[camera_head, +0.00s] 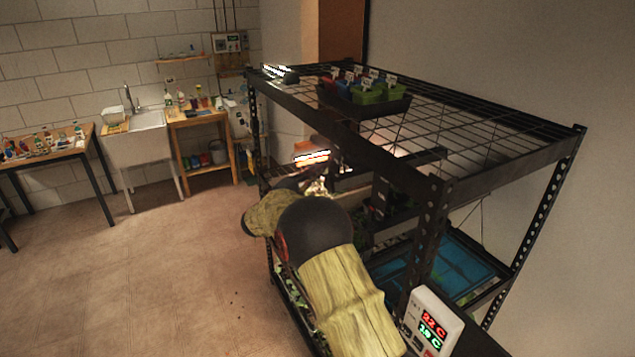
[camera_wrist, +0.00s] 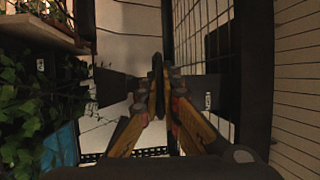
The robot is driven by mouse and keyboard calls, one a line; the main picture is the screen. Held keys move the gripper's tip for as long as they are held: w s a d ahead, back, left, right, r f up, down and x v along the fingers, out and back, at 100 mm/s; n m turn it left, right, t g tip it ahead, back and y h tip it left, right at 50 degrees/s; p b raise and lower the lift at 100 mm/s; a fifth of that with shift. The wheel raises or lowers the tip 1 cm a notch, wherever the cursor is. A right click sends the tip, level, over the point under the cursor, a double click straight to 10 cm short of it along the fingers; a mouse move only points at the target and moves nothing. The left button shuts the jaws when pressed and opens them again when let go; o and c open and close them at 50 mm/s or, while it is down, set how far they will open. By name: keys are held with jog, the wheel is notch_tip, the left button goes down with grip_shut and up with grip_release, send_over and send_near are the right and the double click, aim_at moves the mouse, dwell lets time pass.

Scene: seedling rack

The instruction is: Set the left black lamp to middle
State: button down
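My arm reaches into the black metal rack (camera_head: 500,160) from its front left in the head view, and it hides my gripper there. In the wrist view my gripper (camera_wrist: 159,75) has its dark fingertips together at the middle, and I make out nothing held between them. A dark bar-like body (camera_wrist: 205,97) with a small white mark shows behind the fingers and reaches out on both sides. I cannot tell whether it is the left black lamp or whether the fingers touch it. In the head view a lit lamp (camera_head: 311,157) glows under the top shelf, just beyond my arm.
Leafy plants (camera_wrist: 35,105) stand close on the left in the wrist view. A controller with red and green digits (camera_head: 432,322) is at the rack's near corner. The floor at left is clear.

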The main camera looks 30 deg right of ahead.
jog(key=shift+f, duration=0.1)
jog(key=c, duration=2)
grip_release()
jog(key=v, duration=1.2)
